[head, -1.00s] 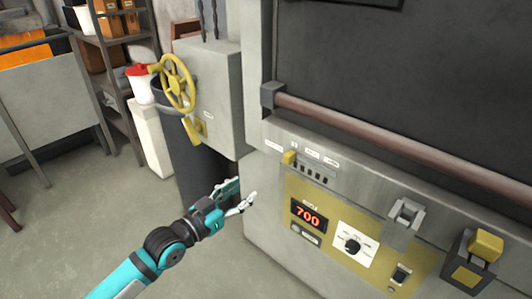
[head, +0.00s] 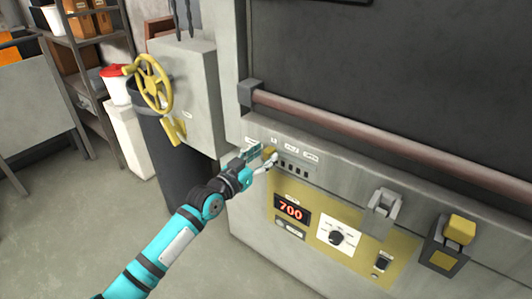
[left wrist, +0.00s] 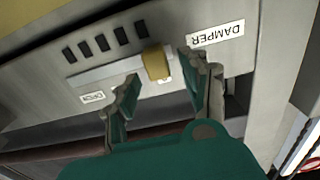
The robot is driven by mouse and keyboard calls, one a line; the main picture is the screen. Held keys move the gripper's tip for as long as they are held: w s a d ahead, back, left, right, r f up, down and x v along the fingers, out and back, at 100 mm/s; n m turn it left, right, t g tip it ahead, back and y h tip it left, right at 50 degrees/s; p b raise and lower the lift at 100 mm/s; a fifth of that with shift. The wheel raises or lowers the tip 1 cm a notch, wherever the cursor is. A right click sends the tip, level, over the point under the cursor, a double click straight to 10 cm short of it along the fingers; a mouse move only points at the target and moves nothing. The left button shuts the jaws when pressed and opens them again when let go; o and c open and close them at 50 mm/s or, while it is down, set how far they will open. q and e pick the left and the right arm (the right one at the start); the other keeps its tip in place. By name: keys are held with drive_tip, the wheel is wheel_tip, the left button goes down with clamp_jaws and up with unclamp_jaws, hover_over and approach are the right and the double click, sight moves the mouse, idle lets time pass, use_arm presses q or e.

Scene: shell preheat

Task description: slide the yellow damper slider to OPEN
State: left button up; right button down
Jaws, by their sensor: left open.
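The yellow damper slider (head: 270,152) sits at the left end of its track on the furnace front in the head view. In the left wrist view the slider (left wrist: 157,62) is beside the upside-down DAMPER label (left wrist: 215,35). A smaller label that seems to read OPEN (left wrist: 92,97) is at the track's other end. My left gripper (head: 262,159) is at the slider, open. In the left wrist view its fingertips (left wrist: 160,68) are on either side of the slider, with gaps visible; I cannot tell whether they reach fully around it. My right gripper is not in view.
A long handle bar (head: 370,138) runs above. A yellow handwheel (head: 153,83) is on the grey box at left. Open floor lies at lower left.

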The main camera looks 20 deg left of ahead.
use_arm(q)
drive_tip(key=shift+x, duration=0.8)
drive_tip(key=shift+c, duration=0.4)
clamp_jaws()
